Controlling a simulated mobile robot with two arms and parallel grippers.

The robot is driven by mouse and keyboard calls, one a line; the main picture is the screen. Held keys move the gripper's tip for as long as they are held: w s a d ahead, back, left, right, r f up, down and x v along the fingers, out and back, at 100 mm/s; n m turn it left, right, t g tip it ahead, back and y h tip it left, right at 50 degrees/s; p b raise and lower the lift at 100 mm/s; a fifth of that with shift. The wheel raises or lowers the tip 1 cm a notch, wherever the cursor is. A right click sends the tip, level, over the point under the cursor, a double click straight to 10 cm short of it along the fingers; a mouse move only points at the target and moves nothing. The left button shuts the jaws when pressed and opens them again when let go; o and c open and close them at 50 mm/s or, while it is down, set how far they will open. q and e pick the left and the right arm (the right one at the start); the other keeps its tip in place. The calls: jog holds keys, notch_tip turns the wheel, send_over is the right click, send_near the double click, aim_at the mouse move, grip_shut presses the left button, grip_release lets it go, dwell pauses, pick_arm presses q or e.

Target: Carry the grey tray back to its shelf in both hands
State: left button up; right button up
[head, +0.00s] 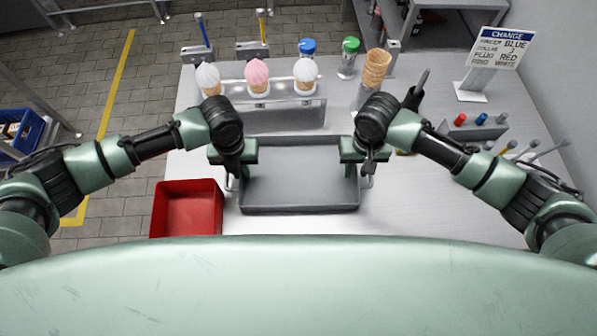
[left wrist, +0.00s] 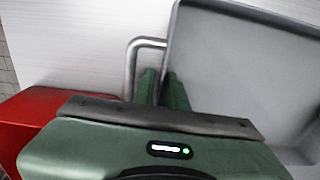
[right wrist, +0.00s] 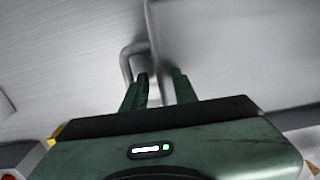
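The grey tray (head: 300,207) is empty and lies level over the front of the white table, between my two grippers. A bent metal handle stands out from each end of it. In the left wrist view my left gripper (left wrist: 162,75) has its fingers close together on the tray's end wall (left wrist: 169,42), with one finger inside the handle loop (left wrist: 131,62). In the right wrist view my right gripper (right wrist: 160,75) has its fingers apart on either side of the other end wall, beside that handle (right wrist: 125,62). Whether the tray touches the table is hard to tell.
A red bin (head: 187,208) is at the left, close to my left gripper. Behind the tray stands a rack (head: 272,115) with three ice-cream cones. Stacked cones (head: 375,70), a sign (head: 490,62) and a block with coloured plugs (head: 470,128) are at the back and right.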

jog(key=shift+c, duration=0.3)
grip_shut()
dwell(1.3)
